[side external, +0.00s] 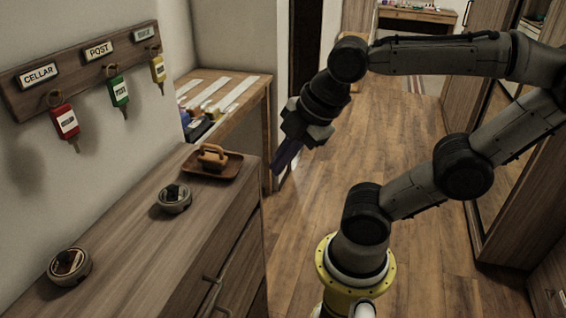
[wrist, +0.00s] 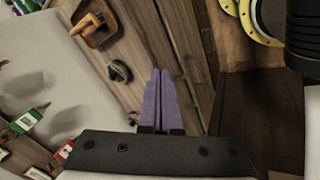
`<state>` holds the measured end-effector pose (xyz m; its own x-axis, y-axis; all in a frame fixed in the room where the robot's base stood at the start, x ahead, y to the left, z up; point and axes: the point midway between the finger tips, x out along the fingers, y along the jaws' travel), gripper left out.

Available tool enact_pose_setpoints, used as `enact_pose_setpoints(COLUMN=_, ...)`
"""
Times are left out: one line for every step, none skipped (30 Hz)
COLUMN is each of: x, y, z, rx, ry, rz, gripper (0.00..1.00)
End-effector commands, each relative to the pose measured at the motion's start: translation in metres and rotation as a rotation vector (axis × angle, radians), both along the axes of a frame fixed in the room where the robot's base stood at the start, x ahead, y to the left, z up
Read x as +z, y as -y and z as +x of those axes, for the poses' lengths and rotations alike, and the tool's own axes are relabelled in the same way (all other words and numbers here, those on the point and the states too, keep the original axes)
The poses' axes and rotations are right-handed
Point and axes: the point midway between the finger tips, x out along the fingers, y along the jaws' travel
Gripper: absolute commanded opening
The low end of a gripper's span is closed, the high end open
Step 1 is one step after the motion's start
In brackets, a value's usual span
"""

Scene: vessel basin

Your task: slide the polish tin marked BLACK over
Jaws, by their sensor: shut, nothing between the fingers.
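Two round metal tins sit on the wooden cabinet top in the side view: one near the front left (side external: 69,266) with a brown and dark lid, one farther back (side external: 174,198) with a dark lid. I cannot read which is marked BLACK. One tin also shows in the wrist view (wrist: 119,71), left of my fingertips. My gripper (side external: 279,165) is shut and empty, its purple fingers together in the wrist view (wrist: 160,72). It hangs in the air right of the cabinet, apart from both tins.
A brown tray (side external: 228,166) holding a wooden-handled brush (side external: 212,156) stands at the cabinet's far end. A wall rack (side external: 85,70) holds red, green and yellow tagged keys. The cabinet top (side external: 125,240) between the tins is clear.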

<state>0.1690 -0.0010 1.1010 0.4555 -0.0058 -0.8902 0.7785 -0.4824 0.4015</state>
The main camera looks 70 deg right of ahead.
Motion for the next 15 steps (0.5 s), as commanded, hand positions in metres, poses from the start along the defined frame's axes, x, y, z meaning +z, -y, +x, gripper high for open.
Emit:
enact_pose_setpoints(x=-0.0007, y=0.0002, z=-0.0009, rx=-0.049, ry=0.004, rz=0.025, gripper=0.0)
enact_pose_setpoints(x=-0.0011, y=0.0002, z=-0.0013, rx=-0.078, ry=0.005, rz=0.04, gripper=0.0)
enact_pose_setpoints(x=-0.0017, y=0.0002, z=-0.002, rx=-0.116, ry=0.007, rz=0.06, gripper=0.0)
enact_pose_setpoints(x=-0.0021, y=0.0003, z=-0.0024, rx=-0.144, ry=0.008, rz=0.074, gripper=0.0)
enact_pose_setpoints(x=-0.0026, y=0.0002, z=-0.0027, rx=-0.169, ry=0.008, rz=0.087, gripper=0.0)
enact_pose_setpoints(x=-0.0032, y=0.0002, z=-0.0031, rx=-0.201, ry=0.009, rz=0.105, gripper=0.0)
enact_pose_setpoints(x=-0.0035, y=0.0001, z=-0.0033, rx=-0.223, ry=0.009, rz=0.116, gripper=0.0)
enact_pose_setpoints(x=-0.0038, y=0.0002, z=-0.0035, rx=-0.243, ry=0.01, rz=0.127, gripper=0.0)
enact_pose_setpoints(x=-0.0041, y=0.0001, z=-0.0038, rx=-0.268, ry=0.011, rz=0.139, gripper=0.0)
enact_pose_setpoints(x=-0.0043, y=0.0001, z=-0.0039, rx=-0.284, ry=0.011, rz=0.148, gripper=0.0)
enact_pose_setpoints(x=-0.0045, y=0.0001, z=-0.004, rx=-0.297, ry=0.011, rz=0.155, gripper=0.0)
enact_pose_setpoints(x=-0.0047, y=0.0001, z=-0.0042, rx=-0.313, ry=0.012, rz=0.164, gripper=0.0)
enact_pose_setpoints(x=-0.0048, y=0.0, z=-0.0042, rx=-0.321, ry=0.012, rz=0.169, gripper=0.0)
enact_pose_setpoints(x=-0.0049, y=0.0001, z=-0.0043, rx=-0.33, ry=0.013, rz=0.172, gripper=0.0)
enact_pose_setpoints(x=-0.005, y=0.0, z=-0.0044, rx=-0.338, ry=0.013, rz=0.176, gripper=0.0)
